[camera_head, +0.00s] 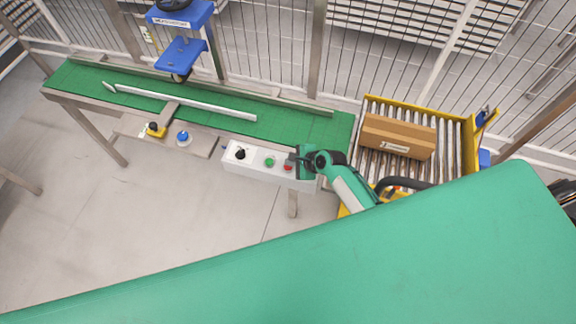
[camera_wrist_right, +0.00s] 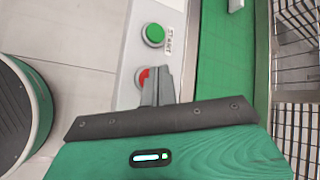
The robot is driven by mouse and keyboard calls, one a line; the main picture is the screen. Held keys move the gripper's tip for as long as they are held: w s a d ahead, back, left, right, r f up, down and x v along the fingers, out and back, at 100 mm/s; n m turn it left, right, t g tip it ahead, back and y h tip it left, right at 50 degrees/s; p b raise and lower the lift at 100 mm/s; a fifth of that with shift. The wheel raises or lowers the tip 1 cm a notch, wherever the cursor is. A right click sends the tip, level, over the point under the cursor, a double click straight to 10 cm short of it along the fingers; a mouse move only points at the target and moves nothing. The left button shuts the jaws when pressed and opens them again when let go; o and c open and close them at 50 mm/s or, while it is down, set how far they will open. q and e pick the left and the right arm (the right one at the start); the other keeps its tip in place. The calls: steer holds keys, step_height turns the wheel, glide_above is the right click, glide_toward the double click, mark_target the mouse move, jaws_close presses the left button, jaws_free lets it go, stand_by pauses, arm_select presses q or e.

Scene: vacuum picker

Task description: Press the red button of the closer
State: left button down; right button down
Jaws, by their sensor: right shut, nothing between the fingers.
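The closer's white control box (camera_head: 240,165) is fixed along the front edge of the green conveyor. It carries a black knob (camera_head: 240,154), a green button (camera_head: 270,161) and the red button (camera_head: 288,167). My right gripper (camera_head: 292,158) is shut and empty, with its fingertips at the red button. In the right wrist view, the shut fingers (camera_wrist_right: 158,85) cover the right part of the red button (camera_wrist_right: 142,76). The green button (camera_wrist_right: 153,35), labelled START, is just beyond them. I cannot tell whether the fingertips touch the red button. My left gripper is not in view.
The green conveyor (camera_head: 300,125) has a light guide rail (camera_head: 185,100) and a blue machine head (camera_head: 180,55) above it. A cardboard box (camera_head: 397,137) lies on the roller table at right.

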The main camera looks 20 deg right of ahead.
mark_target(291, 168)
stand_by(0.4)
steer(key=shift+f, duration=0.4)
steer(key=shift+f, duration=0.35)
stand_by(0.7)
steer(key=shift+r+p, duration=0.75)
steer(key=shift+r, duration=0.05)
step_height(291, 168, up, 5)
steer(key=p, duration=0.5)
steer(key=shift+p, duration=0.3)
